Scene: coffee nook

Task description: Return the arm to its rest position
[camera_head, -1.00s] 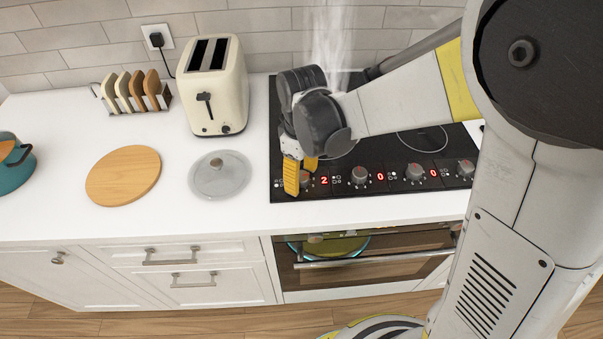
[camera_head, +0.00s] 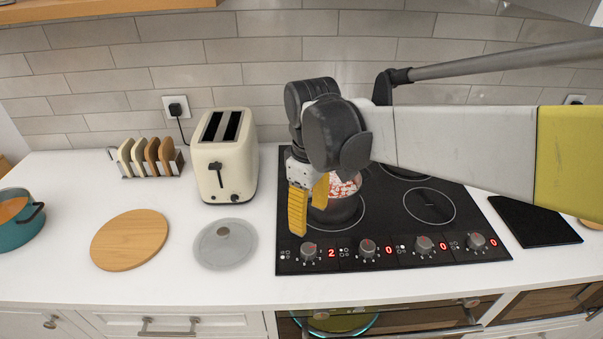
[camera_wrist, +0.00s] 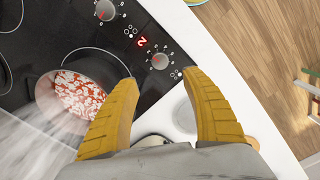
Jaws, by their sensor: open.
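My gripper (camera_head: 309,218) has two yellow fingers, spread apart with nothing between them. It hangs over the left part of the black cooktop (camera_head: 400,262). In the wrist view my gripper (camera_wrist: 160,80) is open, with the pot (camera_wrist: 103,68) to the left and steam across the lower left. The leftmost knob (camera_head: 309,250) is below my fingertips in the head view, apart from them, beside a red 2. My arm stretches off to the right.
On the white counter are a cream toaster (camera_head: 222,170), a toast rack (camera_head: 147,160), a round wooden board (camera_head: 130,240), a grey lid (camera_head: 225,243) and a teal pot (camera_head: 20,225). A black mat (camera_head: 535,222) lies right of the cooktop. The tiled wall stands behind.

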